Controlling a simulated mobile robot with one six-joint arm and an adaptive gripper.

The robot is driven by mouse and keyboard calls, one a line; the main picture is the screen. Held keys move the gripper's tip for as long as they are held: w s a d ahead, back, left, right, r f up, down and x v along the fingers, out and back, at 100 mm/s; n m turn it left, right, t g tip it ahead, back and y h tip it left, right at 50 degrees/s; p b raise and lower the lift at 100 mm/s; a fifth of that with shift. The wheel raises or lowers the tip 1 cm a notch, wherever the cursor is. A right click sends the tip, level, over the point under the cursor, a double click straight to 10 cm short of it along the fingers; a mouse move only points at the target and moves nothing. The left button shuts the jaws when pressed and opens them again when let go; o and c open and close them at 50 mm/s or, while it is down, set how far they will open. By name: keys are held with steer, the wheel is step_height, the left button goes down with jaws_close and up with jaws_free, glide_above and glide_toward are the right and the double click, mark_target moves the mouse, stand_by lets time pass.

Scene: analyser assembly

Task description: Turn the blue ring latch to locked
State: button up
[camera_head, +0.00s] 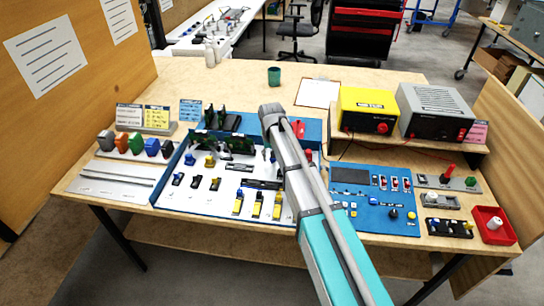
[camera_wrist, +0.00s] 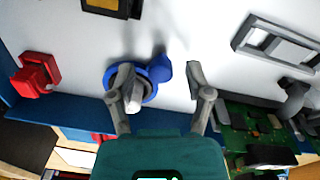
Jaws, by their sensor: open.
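The blue ring latch (camera_wrist: 151,94) is on the white panel in the wrist view. It is a ring around a pale stub (camera_wrist: 132,100), with a rounded blue knob (camera_wrist: 160,67) sticking out to its right. My gripper (camera_wrist: 160,75) is open. Its left finger overlaps the ring near the stub, and its right finger stands to the right of the knob, with a gap between them. I cannot tell whether a finger touches the latch. In the head view my arm covers the latch and my gripper.
A red block (camera_wrist: 35,75) is left of the latch in the wrist view. A green circuit board (camera_wrist: 245,125) and a grey frame (camera_wrist: 278,45) lie to the right. In the head view, a yellow box (camera_head: 368,111) and a grey box (camera_head: 435,112) stand on a shelf to the right.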

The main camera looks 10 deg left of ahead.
steer(key=shift+s+d+n, duration=0.2)
steer(key=shift+d+n, duration=0.3)
steer(key=shift+n, duration=0.55)
steer(key=shift+s+d+n, duration=0.15)
steer(key=shift+d+n, duration=0.3)
steer(key=shift+n, duration=0.6)
steer(key=d+n, duration=0.1)
steer(key=n, duration=0.1)
steer(key=d+n, duration=0.1)
steer(key=n, duration=0.1)
step_height(320, 180, up, 14)
steer(key=p, duration=1.4)
steer(key=s+d+f+m+b, duration=0.3)
steer(key=s+d+m, duration=0.5)
steer(key=s+d, duration=0.7)
steer(key=shift+s+d+m, duration=0.25)
steer(key=shift+d+m, duration=0.15)
steer(key=shift+d, duration=1.4)
steer(key=s+d+m, duration=0.2)
steer(key=s+d, duration=0.1)
steer(key=s, duration=0.2)
steer(key=shift+d, duration=0.25)
steer(key=shift+s, duration=0.1)
